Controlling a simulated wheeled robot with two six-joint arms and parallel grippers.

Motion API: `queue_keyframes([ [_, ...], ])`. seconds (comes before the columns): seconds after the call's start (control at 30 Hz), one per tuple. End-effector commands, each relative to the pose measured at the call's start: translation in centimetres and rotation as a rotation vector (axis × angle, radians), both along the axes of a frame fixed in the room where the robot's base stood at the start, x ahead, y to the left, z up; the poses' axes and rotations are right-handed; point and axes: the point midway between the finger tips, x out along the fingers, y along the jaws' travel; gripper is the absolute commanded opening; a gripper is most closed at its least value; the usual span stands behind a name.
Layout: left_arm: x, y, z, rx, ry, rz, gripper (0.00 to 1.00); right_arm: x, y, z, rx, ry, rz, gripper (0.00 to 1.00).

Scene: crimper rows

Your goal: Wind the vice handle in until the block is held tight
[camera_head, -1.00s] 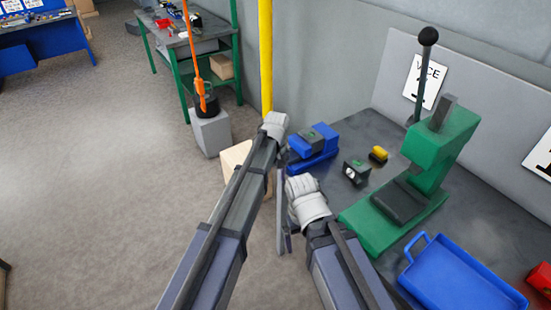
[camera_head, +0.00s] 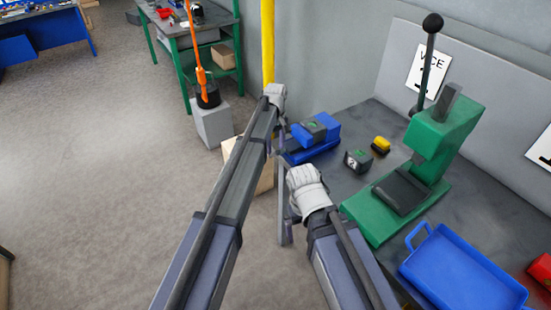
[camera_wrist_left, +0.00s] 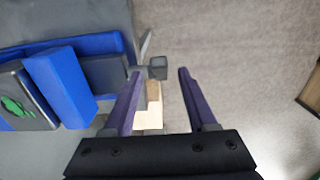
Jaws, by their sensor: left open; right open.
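The blue vice (camera_head: 328,132) stands at the table's left edge; it fills the left of the left wrist view (camera_wrist_left: 62,85). A dark grey block (camera_wrist_left: 28,98) with a green mark sits between its jaws; I cannot tell whether the moving jaw touches it. The vice handle (camera_wrist_left: 158,68), a grey hub with a thin bar, sticks out at the screw end. My left gripper (camera_wrist_left: 158,73) is open, with the hub appearing between its fingertips but not gripped. My right gripper (camera_head: 288,190) is lower, near the table's front edge, its fingers mostly hidden by its wrist.
A dark block with white markings (camera_head: 357,160) and a yellow block (camera_head: 381,145) lie right of the vice. A green press (camera_head: 440,135) with a tall lever and a blue tray (camera_head: 460,270) stand farther right. A yellow post (camera_head: 267,45) rises behind the vice.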

Motion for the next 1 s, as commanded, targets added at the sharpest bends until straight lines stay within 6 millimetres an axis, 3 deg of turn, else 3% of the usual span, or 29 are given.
queue_keyframes([
  [0.03, 0.0, 0.0, -1.4, 0.0, 0.0, 0.0, 0.57, 0.0, 0.0, -1.4, 0.0, 0.0, 0.0, 1.0],
  [0.3, 0.0, 0.0, -4.3, 0.0, 0.0, -0.001, 0.57, 0.0, 0.0, -4.3, 0.0, 0.0, -0.001, 1.0],
  [0.7, 0.0, 0.0, -4.6, 0.0, 0.0, -0.001, 0.56, 0.0, 0.0, -4.6, 0.0, 0.0, -0.001, 1.0],
  [1.0, 0.0, 0.0, -4.6, 0.0, 0.0, -0.001, 0.23, 0.0, 0.0, -4.6, 0.0, 0.0, -0.001, 1.0],
])
